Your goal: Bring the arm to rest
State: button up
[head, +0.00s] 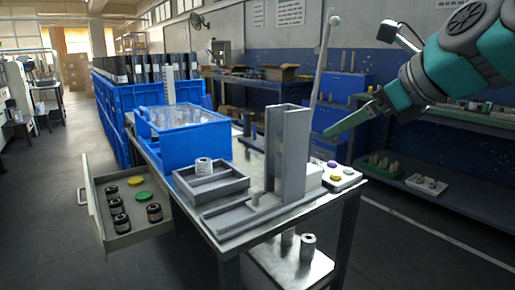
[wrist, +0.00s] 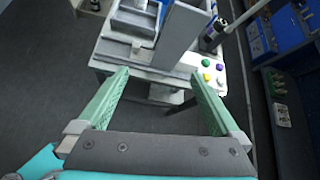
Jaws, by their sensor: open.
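My gripper (head: 352,118) is at the upper right in the head view, raised above and beside the right end of the metal workbench (head: 228,240). In the wrist view my gripper (wrist: 158,92) shows two green fingers spread wide with nothing between them. The bench end and a grey upright column (wrist: 180,35) lie beyond the fingertips. The grey column (head: 288,150) also stands on the bench in the head view, left of my gripper and apart from it.
A white button panel (head: 345,182) sits at the bench's right end. A blue crate (head: 190,148) and a grey tray holding a white roll (head: 203,167) stand on the bench. An open drawer (head: 95,215) with dark jars juts out left. Shelving stands at right; the floor between is clear.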

jog(key=s+a+f+n+g+h, duration=0.1)
jog(key=s+a+f+n+g, duration=0.2)
jog(key=f, duration=0.4)
jog(key=s+a+f+n+g, duration=0.1)
jog(key=s+f+n, duration=0.2)
jog(key=f+n, duration=0.4)
jog(key=s+a+f+n+g+h, duration=0.1)
jog(key=s+f+n+g, duration=0.15)
jog(key=f, duration=0.55)
jog(key=s+d+f+n+g+h, duration=0.1)
jog(key=s+f+n+g, duration=0.1)
jog(key=s+f+n, duration=0.5)
jog(key=s+d+f+n+g+h, duration=0.2)
jog(key=s+f+n, duration=0.5)
jog(key=s+f, duration=0.3)
jog(key=shift+s+d+h, duration=0.25)
jog(key=shift+s+h, duration=0.05)
jog(key=shift+s, duration=0.45)
jog(key=shift+a+n+g, duration=0.1)
jog(key=shift+n+g, duration=0.15)
jog(key=shift+n, duration=0.1)
